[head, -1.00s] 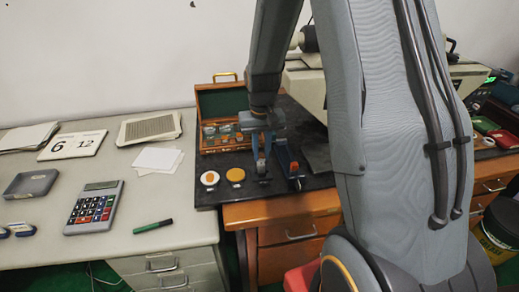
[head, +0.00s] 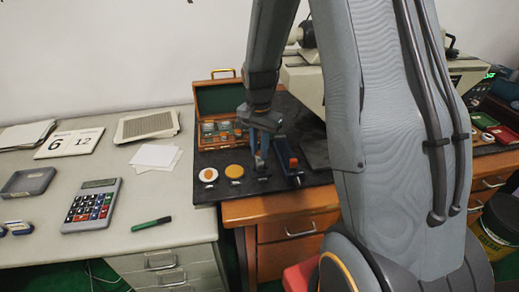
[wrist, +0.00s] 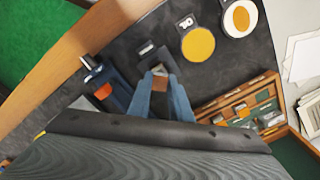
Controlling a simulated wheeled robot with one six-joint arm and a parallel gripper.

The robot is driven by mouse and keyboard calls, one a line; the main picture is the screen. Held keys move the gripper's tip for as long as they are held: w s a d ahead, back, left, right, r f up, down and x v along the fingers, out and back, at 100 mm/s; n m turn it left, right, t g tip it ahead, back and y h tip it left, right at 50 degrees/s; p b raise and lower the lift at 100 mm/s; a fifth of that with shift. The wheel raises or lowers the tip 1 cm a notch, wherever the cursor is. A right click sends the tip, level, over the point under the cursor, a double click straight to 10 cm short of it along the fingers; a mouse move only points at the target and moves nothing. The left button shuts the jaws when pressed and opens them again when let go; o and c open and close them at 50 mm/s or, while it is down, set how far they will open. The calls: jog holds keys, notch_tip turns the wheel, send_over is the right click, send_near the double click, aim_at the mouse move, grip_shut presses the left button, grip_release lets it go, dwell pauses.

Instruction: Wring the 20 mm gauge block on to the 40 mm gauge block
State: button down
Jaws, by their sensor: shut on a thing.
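My gripper (wrist: 165,92) is shut on a small block (wrist: 160,83) with a brownish face in the wrist view, which I take as the 20 mm gauge block; no marking on it is readable. In the head view my gripper (head: 260,166) is low over the front of the dark mat. A dark grey shape (wrist: 152,60) lies just beyond the fingertips, by a small pale tag (wrist: 146,48). It may be the 40 mm gauge block or its stand; I cannot tell, nor whether the held block touches it.
A blue fixture with an orange-red part (head: 288,158) stands close right of my gripper. A yellow disc (head: 235,171) and a white-rimmed disc (head: 208,175) lie left. The open wooden case (head: 218,135), holding several small pieces, stands behind. The dark mat (head: 300,118) has other bare areas.

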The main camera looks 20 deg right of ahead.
jog(key=shift+f, duration=0.5)
dwell(2.2)
jog(key=shift+s+n+p, duration=0.2)
jog(key=shift+n+p, duration=0.95)
jog(key=shift+n, duration=1.15)
dwell(0.4)
jog(key=shift+f+n, duration=0.1)
jog(key=shift+n, duration=0.5)
jog(key=shift+n+p, duration=0.4)
jog(key=shift+n, duration=0.3)
jog(key=shift+d, duration=0.1)
jog(key=shift+n, duration=0.4)
